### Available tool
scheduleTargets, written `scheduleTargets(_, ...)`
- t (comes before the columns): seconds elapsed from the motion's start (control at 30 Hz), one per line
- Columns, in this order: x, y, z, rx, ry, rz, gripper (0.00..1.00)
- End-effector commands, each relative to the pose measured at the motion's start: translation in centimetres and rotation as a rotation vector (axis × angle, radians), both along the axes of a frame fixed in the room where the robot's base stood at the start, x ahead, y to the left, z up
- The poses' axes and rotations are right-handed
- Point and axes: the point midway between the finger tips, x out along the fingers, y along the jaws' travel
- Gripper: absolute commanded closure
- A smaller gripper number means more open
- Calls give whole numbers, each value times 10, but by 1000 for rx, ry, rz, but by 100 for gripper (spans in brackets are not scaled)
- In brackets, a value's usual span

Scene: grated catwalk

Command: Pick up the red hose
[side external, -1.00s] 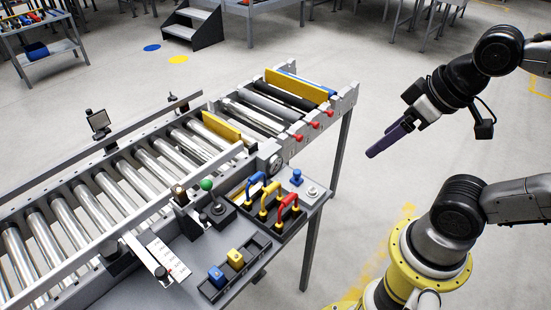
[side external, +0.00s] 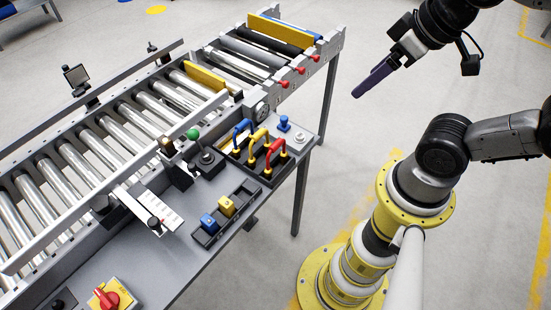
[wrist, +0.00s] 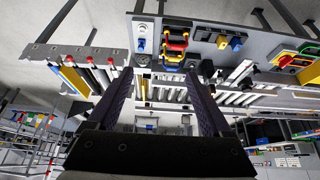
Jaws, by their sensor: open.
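The red hose (side external: 275,153) is an arched loop standing in a dark tray (side external: 238,163) on the grey side table. It is nearest the table's front edge, beside a yellow hose (side external: 258,142) and a blue hose (side external: 242,131). My gripper (side external: 356,95) is in the air to the right of the table, well apart from the hoses. In the wrist view its two dark fingers (wrist: 158,82) are spread and nothing is between them. The red hose (wrist: 178,35) shows small above the fingertips there, partly overlapped by the yellow one.
A blue peg (side external: 284,124) and a white knob (side external: 300,136) stand to the right of the tray. A rack with blue and yellow blocks (side external: 226,206) is in front. The roller conveyor (side external: 110,145) runs behind.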

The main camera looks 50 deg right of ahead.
Motion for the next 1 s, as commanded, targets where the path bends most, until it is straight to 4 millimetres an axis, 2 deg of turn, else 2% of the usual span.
scheduleTargets(0.47, 0, 0, 0, 0, 0, 0, 16)
scheduleTargets(0.5, 0, 0, 0, 0, 0, 0, 18)
scheduleTargets(0.63, 0, 0, 0, 0, 0, 0, 40)
scheduleTargets(1.0, 0, 0, 0, 23, -1, -42, 40)
